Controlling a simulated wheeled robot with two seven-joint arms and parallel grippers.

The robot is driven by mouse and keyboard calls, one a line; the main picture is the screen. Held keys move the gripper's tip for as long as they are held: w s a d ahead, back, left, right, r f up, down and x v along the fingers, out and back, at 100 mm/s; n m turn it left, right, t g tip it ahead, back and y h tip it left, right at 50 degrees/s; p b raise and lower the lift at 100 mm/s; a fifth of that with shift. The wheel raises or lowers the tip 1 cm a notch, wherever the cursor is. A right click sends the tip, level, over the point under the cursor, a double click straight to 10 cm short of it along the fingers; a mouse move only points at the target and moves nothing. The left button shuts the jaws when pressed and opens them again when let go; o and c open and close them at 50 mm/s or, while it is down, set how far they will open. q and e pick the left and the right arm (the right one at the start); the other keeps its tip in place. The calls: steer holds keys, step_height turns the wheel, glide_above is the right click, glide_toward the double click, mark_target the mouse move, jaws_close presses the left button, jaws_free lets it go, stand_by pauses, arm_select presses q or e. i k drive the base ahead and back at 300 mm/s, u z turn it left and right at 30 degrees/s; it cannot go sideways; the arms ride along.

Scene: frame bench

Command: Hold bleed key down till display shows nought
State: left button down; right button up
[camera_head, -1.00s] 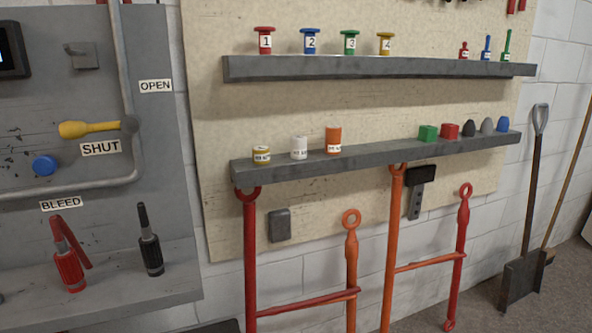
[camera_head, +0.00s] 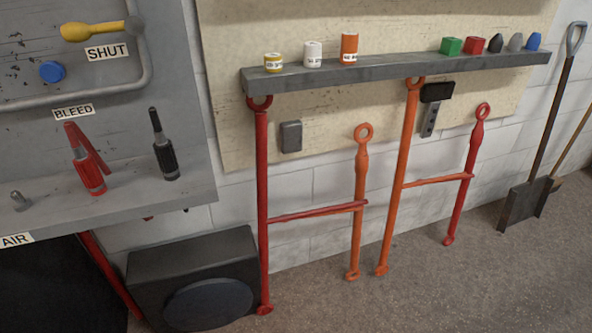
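The bleed key is a round blue button (camera_head: 52,71) on the grey panel (camera_head: 150,30) at the upper left. The BLEED label (camera_head: 73,112) sits below it. A yellow lever (camera_head: 92,31) lies almost level above it, beside the SHUT label (camera_head: 107,52). The display is out of view now. Neither of my grippers is in view, and nothing is seen touching the blue button.
A red-handled tool (camera_head: 84,165) and a black tool (camera_head: 164,150) stand on the grey ledge (camera_head: 130,196). A black box (camera_head: 190,262) is on the floor. Red and orange bars (camera_head: 262,200) lean at the wall. Open floor (camera_head: 420,285) lies at the right.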

mark_target(51, 72)
steer(key=u, duration=1.25)
